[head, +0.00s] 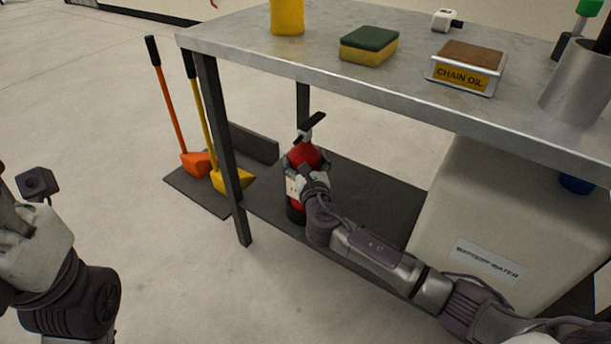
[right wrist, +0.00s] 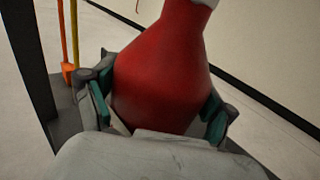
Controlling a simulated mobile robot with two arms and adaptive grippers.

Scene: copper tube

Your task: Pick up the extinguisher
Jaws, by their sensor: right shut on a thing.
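The red fire extinguisher (head: 305,157) with a black handle stands upright on the dark lower shelf of the metal table. My right gripper (head: 306,168) reaches in under the tabletop and is shut around its upper body. In the right wrist view the red body (right wrist: 165,75) fills the space between the two green-padded fingers of my right gripper (right wrist: 158,105). The extinguisher's lower part is partly hidden by my gripper. My left arm shows at the left edge of the head view, over the floor; its fingertips are not clear.
The metal tabletop (head: 230,36) lies above the extinguisher, with a front leg (head: 222,150) to its left. A large beige container (head: 490,215) stands to the right on the lower shelf (head: 375,190). Orange (head: 196,163) and yellow (head: 232,180) tools stand left. Open floor lies in front.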

